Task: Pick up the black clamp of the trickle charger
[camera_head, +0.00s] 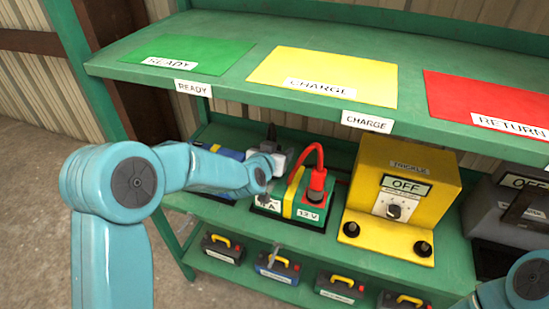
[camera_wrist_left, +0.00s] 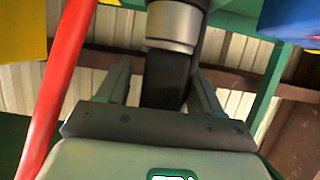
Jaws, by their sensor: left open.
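My left gripper (camera_head: 280,158) reaches over the left end of the green battery marked 12 V (camera_head: 301,213) on the middle shelf. In the left wrist view its fingers (camera_wrist_left: 162,85) are open, with a black part with a grey band (camera_wrist_left: 172,28) between them, apparently the black clamp. A gap shows beside each finger. In the head view a dark upright piece (camera_head: 271,132) shows just above the gripper; the rest of the clamp is hidden there. The red clamp (camera_head: 318,180) stands on the battery's right side. The yellow trickle charger (camera_head: 405,185) reads OFF. My right gripper is out of view.
The upper shelf with green, yellow and red mats (camera_head: 322,77) overhangs the work area. The red cable (camera_head: 312,149) arches close to my left gripper, on its right. A blue battery (camera_head: 217,152) stands left. Several small dark batteries (camera_head: 278,267) line the lower shelf.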

